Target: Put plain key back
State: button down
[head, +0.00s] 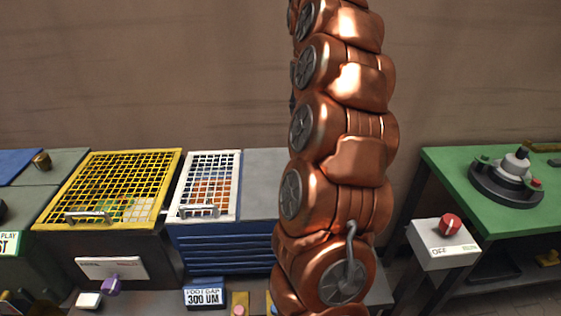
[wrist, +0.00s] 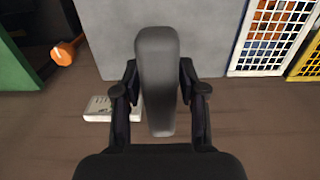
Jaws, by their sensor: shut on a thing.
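In the wrist view my gripper (wrist: 160,95) is shut on a long, smooth, dark grey bar with rounded ends (wrist: 157,50), seemingly the plain key. The bar stands lengthwise between the two black fingers and extends beyond them. Whether it touches anything else cannot be told. In the head view my gripper and the held bar are not visible. No place for the key can be made out for certain in either view.
In the head view a yellow mesh guard (head: 112,185) and a white mesh guard (head: 206,185) stand left. A green table (head: 455,180) is right, with a red knob (head: 450,224) on a box. In the wrist view a white slab (wrist: 98,108) and orange knob (wrist: 64,53) lie left.

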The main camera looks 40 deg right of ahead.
jog(key=shift+w+f, duration=0.15)
jog(key=shift+w, duration=0.3)
notch_tip(320, 180, down, 10)
jog(key=p, duration=0.1)
jog(key=shift+r, duration=0.2)
dwell(0.3)
jog(key=shift+f, duration=0.15)
jog(key=c, duration=0.7)
grip_release()
jog(key=shift+o, duration=0.2)
notch_tip(320, 180, up, 8)
jog(key=shift+r+b, duration=0.1)
jog(key=shift+b, duration=0.2)
jog(key=shift+r, duration=2.05)
